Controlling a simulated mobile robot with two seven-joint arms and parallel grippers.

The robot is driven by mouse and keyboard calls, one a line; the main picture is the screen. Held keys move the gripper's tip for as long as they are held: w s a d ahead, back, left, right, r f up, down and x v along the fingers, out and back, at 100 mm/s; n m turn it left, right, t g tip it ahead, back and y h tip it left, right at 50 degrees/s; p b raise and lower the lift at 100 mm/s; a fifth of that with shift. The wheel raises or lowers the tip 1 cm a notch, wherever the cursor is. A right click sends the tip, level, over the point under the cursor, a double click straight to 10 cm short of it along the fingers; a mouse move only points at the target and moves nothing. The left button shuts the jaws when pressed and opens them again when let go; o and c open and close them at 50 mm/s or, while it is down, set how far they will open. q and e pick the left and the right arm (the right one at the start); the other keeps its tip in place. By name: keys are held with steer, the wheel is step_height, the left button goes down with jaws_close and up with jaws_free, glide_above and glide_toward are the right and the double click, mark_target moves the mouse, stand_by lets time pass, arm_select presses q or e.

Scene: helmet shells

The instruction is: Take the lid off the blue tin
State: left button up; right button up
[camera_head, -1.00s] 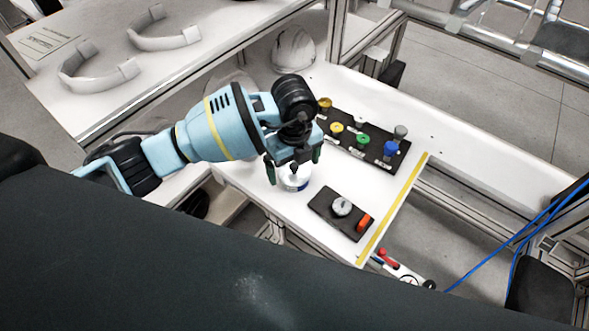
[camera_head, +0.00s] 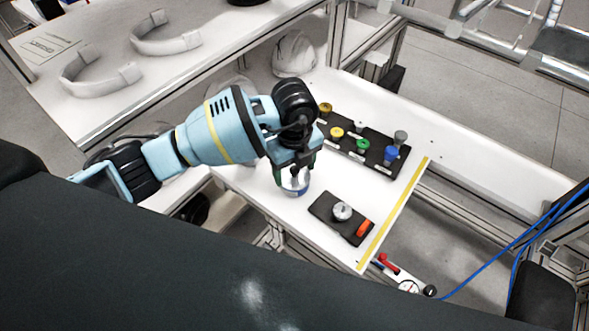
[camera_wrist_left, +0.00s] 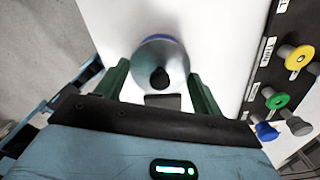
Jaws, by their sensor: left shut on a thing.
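The blue tin (camera_head: 297,191) stands on the white table below my left gripper, and its blue wall shows under the fingers. Its pale grey lid (camera_wrist_left: 160,52) with a dark round knob (camera_wrist_left: 160,77) shows from above in the left wrist view. A thin blue edge of the tin (camera_wrist_left: 158,37) shows past the lid there. My left gripper (camera_head: 293,181) is shut on the lid, with one green finger on each side; it also shows in the left wrist view (camera_wrist_left: 158,72). The fingers partly hide the lid in the head view. I cannot tell whether any gap separates lid and tin.
A black board (camera_head: 373,158) with yellow, green, blue and grey knobs lies right of the tin. A smaller dark plate (camera_head: 325,207) with a silver knob and an orange part lies nearer the front. Yellow tape (camera_head: 400,205) marks the table's right edge. A white helmet shell (camera_head: 295,55) sits behind.

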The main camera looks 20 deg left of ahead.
mark_target(295, 169)
arm_select(q)
steer(key=shift+r, duration=0.45)
step_height(295, 169, up, 2)
steer(key=shift+r, duration=0.2)
steer(key=s+a, duration=0.1)
steer(key=s, duration=0.3)
steer(key=s+a, duration=0.1)
steer(key=s, duration=0.4)
steer(key=s+a+r+p, duration=0.1)
steer(key=s+a, duration=0.1)
steer(key=s, duration=0.3)
steer(key=shift+s+r, duration=0.1)
steer(key=shift+s+a, duration=0.15)
steer(key=shift+s, duration=0.45)
arm_select(e)
steer(key=shift+w+d+r, duration=0.2)
steer(key=shift+w+r, duration=0.45)
steer(key=shift+r, duration=0.15)
